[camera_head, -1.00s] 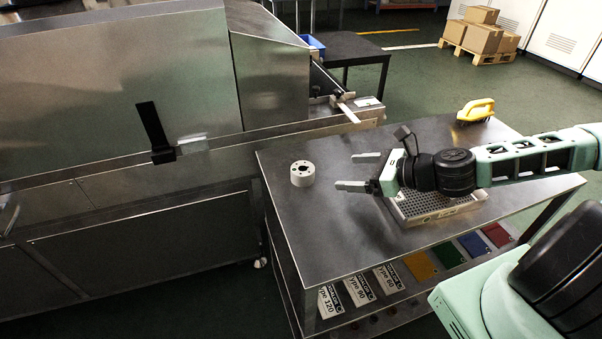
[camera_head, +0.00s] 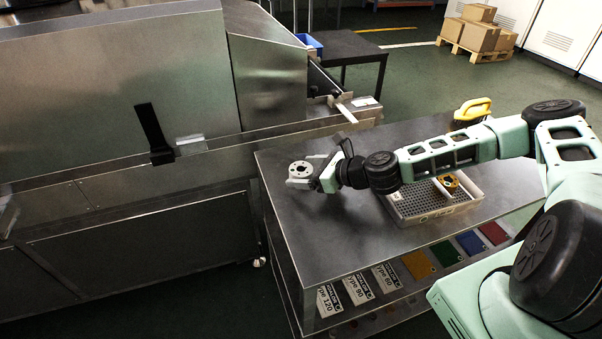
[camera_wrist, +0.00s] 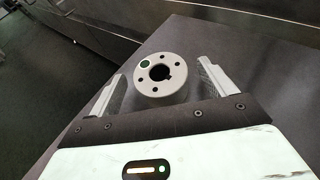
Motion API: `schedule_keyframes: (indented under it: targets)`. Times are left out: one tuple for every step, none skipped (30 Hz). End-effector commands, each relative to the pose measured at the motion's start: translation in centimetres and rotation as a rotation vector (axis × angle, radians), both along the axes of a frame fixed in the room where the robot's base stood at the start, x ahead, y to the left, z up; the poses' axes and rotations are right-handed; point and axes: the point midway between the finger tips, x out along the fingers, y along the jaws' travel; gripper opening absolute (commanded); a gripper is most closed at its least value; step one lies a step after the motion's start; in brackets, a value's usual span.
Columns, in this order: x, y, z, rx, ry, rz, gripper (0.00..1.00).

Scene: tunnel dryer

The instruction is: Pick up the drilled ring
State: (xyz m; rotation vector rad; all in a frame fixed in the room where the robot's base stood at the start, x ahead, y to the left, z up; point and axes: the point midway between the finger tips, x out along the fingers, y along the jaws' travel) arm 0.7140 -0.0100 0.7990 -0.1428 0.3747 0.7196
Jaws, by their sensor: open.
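The drilled ring (camera_head: 301,169) is a light grey disc with a centre hole and several small holes around it, lying on the metal table (camera_head: 330,235) near its left end. It also shows in the wrist view (camera_wrist: 161,92), with a dark green spot on its face. My gripper (camera_head: 305,171) is open at the ring, with one finger on each side. In the wrist view my gripper (camera_wrist: 165,88) has its fingers apart, and a gap shows between the ring and the right finger. The left finger is closer to the ring; I cannot tell if it touches.
A yellow-handled brush (camera_head: 472,110) stands at the table's back. The steel dryer (camera_head: 110,90) is on the left. The table's front left is clear.

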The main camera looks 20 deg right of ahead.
Motion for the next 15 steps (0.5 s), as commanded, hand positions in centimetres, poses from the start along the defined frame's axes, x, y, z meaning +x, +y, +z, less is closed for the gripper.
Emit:
schedule_keyframes:
  targets:
    - [0.6,0.6,-0.4,-0.001,0.001,0.002,0.83]
    - [0.9,0.8,-0.6,0.000,0.001,0.001,0.83]
    - [1.2,1.2,-0.9,-0.001,0.001,0.002,0.83]
    - [1.5,1.4,-1.1,-0.001,0.001,0.002,0.83]
    - [1.8,1.6,-1.2,-0.001,0.000,0.001,0.83]
    - [2.0,1.8,-1.3,-0.001,0.001,0.002,0.83]
    - [2.2,2.0,-1.4,-0.001,0.000,0.001,0.83]
    - [2.3,2.0,-1.5,-0.001,0.000,0.001,0.83]
    - [2.4,2.1,-1.6,0.000,0.001,0.001,0.83]
    - [2.4,2.1,-1.6,-0.001,0.001,0.000,0.83]
    - [2.4,2.1,-1.6,0.000,0.000,0.000,0.83]
    - [2.4,2.1,-1.6,0.000,0.000,0.000,0.83]
    - [2.4,2.1,-1.6,0.000,0.000,0.000,0.83]
    - [2.4,2.1,-1.6,0.000,0.000,0.000,0.83]
    - [2.4,2.1,-1.6,0.000,0.000,0.000,0.83]
